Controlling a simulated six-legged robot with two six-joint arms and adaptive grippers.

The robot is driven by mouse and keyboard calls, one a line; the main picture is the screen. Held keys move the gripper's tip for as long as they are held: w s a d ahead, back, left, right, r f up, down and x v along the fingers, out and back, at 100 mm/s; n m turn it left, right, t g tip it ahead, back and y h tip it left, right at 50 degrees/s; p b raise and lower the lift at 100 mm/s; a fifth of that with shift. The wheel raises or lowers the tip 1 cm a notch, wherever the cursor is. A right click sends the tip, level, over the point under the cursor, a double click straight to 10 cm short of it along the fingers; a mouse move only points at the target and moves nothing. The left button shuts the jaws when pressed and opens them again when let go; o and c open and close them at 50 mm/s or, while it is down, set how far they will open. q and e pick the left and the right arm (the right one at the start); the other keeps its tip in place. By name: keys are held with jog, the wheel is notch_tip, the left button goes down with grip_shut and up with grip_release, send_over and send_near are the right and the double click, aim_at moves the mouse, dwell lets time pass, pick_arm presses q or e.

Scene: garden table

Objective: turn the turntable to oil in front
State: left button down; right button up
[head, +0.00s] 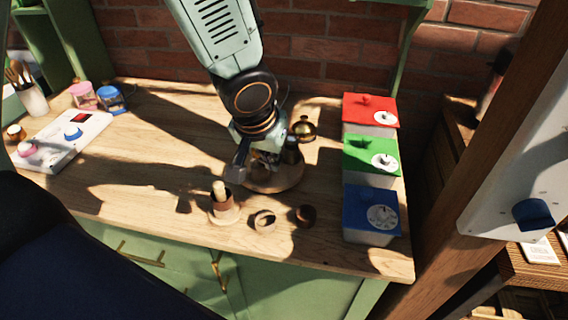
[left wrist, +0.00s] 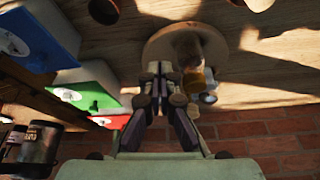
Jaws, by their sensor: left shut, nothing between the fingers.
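The turntable is a round wooden disc (head: 285,186) in the middle of the table; it shows in the left wrist view too (left wrist: 158,46). Several small items stand on it, among them a dark container (head: 290,151) at its right back. In the left wrist view an amber jar (left wrist: 193,82) stands near the disc's edge. I cannot tell which item is the oil. My left gripper (head: 256,160) is low over the disc's left back part, shut and empty; its fingertips (left wrist: 163,70) overlap the disc's edge. I cannot tell whether they touch anything. My right gripper is out of view.
Boxes with red (head: 368,107), green (head: 368,153) and blue (head: 370,211) lids line the right edge. A brass pot (head: 303,128) is behind the turntable. A wooden holder (head: 223,207) and two small brown cups (head: 263,221) stand in front. A white board (head: 66,138) lies left.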

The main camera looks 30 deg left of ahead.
aim_at(287, 173)
pick_arm(q)
jog(key=b+x, duration=0.3)
jog(key=x, duration=0.1)
jog(key=b+x, duration=0.3)
jog(key=x, duration=0.2)
jog(key=shift+s+f, duration=0.2)
jog(key=shift+w, duration=0.4)
jog(key=shift+w+r+p, duration=0.2)
jog(key=shift+w+p, duration=0.65)
jog(key=shift+w, duration=0.1)
jog(key=shift+w+a+p, duration=0.25)
jog(key=shift+w+p, duration=0.35)
jog(key=shift+w+d+f, duration=0.1)
jog(key=shift+w, duration=0.05)
